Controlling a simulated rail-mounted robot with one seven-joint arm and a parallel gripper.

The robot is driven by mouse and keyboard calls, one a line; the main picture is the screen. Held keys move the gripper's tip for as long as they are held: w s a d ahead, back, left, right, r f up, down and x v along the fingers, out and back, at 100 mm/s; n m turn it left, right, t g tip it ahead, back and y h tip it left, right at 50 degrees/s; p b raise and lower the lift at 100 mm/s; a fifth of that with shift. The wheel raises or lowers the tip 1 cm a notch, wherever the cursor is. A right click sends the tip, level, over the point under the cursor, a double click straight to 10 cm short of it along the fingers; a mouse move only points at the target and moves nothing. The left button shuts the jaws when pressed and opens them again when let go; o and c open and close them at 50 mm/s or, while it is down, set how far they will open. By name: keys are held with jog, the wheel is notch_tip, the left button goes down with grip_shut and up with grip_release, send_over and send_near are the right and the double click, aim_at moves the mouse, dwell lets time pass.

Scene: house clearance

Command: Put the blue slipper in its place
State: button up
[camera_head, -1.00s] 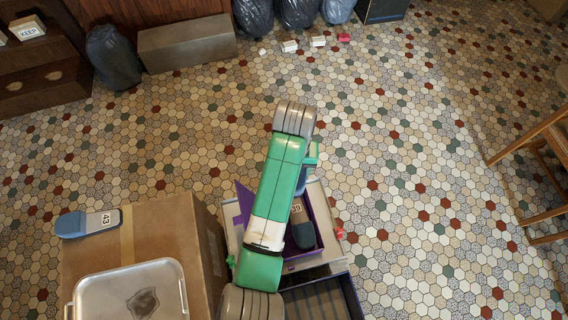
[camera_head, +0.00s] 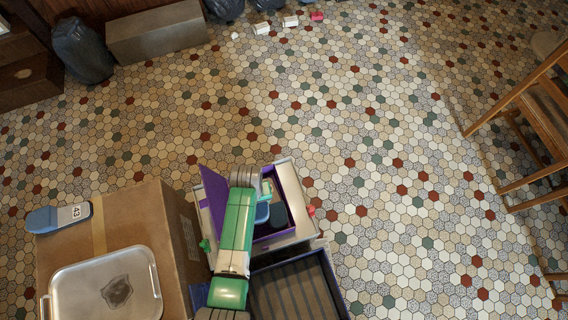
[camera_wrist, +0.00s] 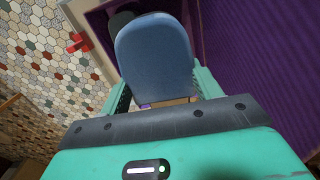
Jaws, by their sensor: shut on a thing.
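My gripper (camera_head: 266,192) is shut on a blue slipper (camera_wrist: 155,55), which also shows in the head view (camera_head: 262,213). The held slipper is over or inside a purple-lined box (camera_head: 288,185), beside a dark slipper (camera_head: 279,216). The dark slipper (camera_wrist: 121,20) is partly hidden behind the blue one in the wrist view. I cannot tell whether the held slipper touches the box floor. Another blue slipper (camera_head: 45,219), with a pale end marked 43, lies on the cardboard box (camera_head: 115,205) at left.
A metal tray (camera_head: 78,278) sits on the cardboard box. A dark, striped open tray (camera_head: 322,285) adjoins the purple-lined box in front. A wooden chair (camera_head: 520,110) stands at right. Bags and small blocks lie at the back; the middle floor is clear.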

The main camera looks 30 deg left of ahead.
jog(key=shift+n, duration=0.4)
jog(key=s+f, duration=0.1)
jog(key=s+a+f, duration=0.1)
jog(key=s+f, duration=0.1)
jog(key=shift+a, duration=0.15)
jog(key=shift+r, duration=0.1)
jog(key=shift+r, duration=0.1)
notch_tip(320, 180, down, 6)
jog(key=b, duration=0.4)
jog(key=o, duration=1.2)
jog(key=shift+c, duration=0.6)
